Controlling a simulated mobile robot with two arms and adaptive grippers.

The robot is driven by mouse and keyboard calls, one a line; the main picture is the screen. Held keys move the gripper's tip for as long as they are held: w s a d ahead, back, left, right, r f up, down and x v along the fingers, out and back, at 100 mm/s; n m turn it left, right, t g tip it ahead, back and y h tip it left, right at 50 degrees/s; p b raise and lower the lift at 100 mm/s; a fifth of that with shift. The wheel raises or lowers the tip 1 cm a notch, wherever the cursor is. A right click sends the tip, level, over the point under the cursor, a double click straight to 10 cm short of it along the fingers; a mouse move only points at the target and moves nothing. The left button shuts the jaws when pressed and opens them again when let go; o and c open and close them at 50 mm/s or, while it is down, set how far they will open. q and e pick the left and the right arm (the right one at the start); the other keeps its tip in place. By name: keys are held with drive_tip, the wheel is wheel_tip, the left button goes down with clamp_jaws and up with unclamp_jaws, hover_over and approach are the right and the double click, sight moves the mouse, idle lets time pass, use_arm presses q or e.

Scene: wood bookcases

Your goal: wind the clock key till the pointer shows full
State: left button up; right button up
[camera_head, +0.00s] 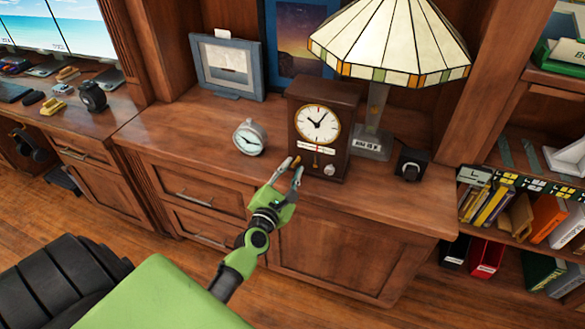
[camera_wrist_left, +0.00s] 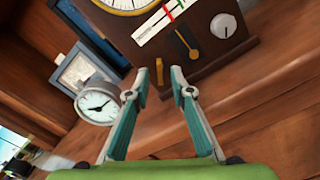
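The dark wooden clock (camera_head: 345,125) stands upright on the cabinet top, its round face turned to me. Its lower front shows in the left wrist view (camera_wrist_left: 215,58), with a pale gauge strip (camera_wrist_left: 152,26) bearing red and green marks. Below the strip hangs a gold pendulum-like piece (camera_wrist_left: 184,42), with a round silver knob (camera_wrist_left: 223,26) to its right. The knob may be the winding key; I cannot tell.
A small round silver alarm clock (camera_head: 250,137) stands left of the clock. A stained-glass lamp (camera_head: 390,45) stands behind right, and a small black box (camera_head: 411,164) sits right. Framed pictures (camera_head: 227,65) lean behind. The cabinet top (camera_head: 180,130) is clear at left.

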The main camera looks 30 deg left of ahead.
use_arm(q)
drive_tip(key=shift+w+a, duration=0.1)
drive_tip(key=shift+w, duration=0.3)
clamp_jaws()
drive_tip(key=shift+m, duration=0.4)
